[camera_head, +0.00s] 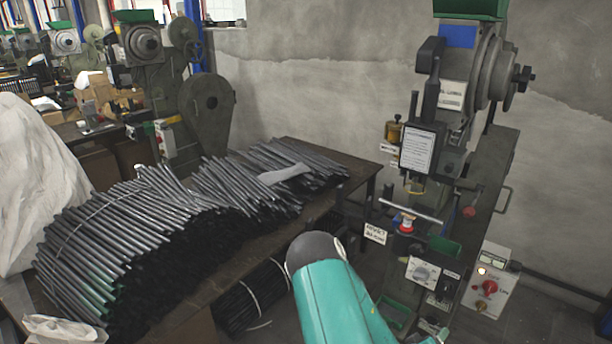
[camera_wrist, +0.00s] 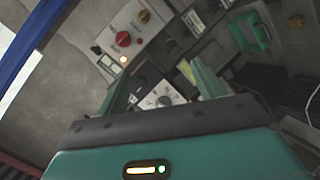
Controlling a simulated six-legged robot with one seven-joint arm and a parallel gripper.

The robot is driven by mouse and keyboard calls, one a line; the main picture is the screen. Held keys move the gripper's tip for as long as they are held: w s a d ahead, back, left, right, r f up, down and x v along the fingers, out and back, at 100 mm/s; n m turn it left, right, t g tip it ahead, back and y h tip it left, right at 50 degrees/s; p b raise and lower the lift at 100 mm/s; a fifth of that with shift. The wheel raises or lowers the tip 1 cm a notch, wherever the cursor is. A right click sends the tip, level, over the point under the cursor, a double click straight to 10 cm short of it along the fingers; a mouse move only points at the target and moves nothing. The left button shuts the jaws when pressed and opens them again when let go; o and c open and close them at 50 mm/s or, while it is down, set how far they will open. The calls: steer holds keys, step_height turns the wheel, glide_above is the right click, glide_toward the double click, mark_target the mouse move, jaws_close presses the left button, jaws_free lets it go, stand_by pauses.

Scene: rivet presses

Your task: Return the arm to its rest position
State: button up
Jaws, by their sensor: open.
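My arm shows as a teal link with a dark rounded joint (camera_head: 335,290) at the bottom centre of the head view, in front of the rivet press. My gripper is hidden in that view. In the wrist view my gripper (camera_wrist: 163,82) shows two teal fingers spread apart, with nothing between them. Beyond the fingers is the press's panel with a pale dial (camera_wrist: 158,97). The rivet press (camera_head: 465,150) stands at the right of the head view, and a grey rod (camera_head: 411,211) lies across its working point.
A control box with a red knob (camera_head: 488,287) and lit lamp is low right; it also shows in the wrist view (camera_wrist: 130,38). A table (camera_head: 330,150) with piled dark rods stands left of my arm. Another press (camera_head: 165,75) stands behind. A grey wall closes the back.

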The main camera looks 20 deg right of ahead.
steer(key=w+a+r+m+t+y, duration=0.1)
steer(key=w+a+r+y, duration=0.25)
steer(key=w+a, duration=0.3)
steer(key=w+a+r+m+y, duration=0.25)
steer(key=w+a+r, duration=0.2)
steer(key=a, duration=0.25)
steer(key=w+a+r+n+t+y, duration=0.1)
steer(key=w+a+r+n+y, duration=0.2)
steer(key=a+r, duration=0.85)
steer(key=s+a+r+y, duration=0.4)
steer(key=s+a+r, duration=0.2)
steer(key=a+r, duration=0.5)
steer(key=s+a+r+n, duration=0.2)
steer(key=s+a+r, duration=0.3)
steer(key=s, duration=0.6)
step_height(320, 180, up, 3)
steer(key=shift+s+f+g, duration=0.15)
steer(key=shift+s+g, duration=0.25)
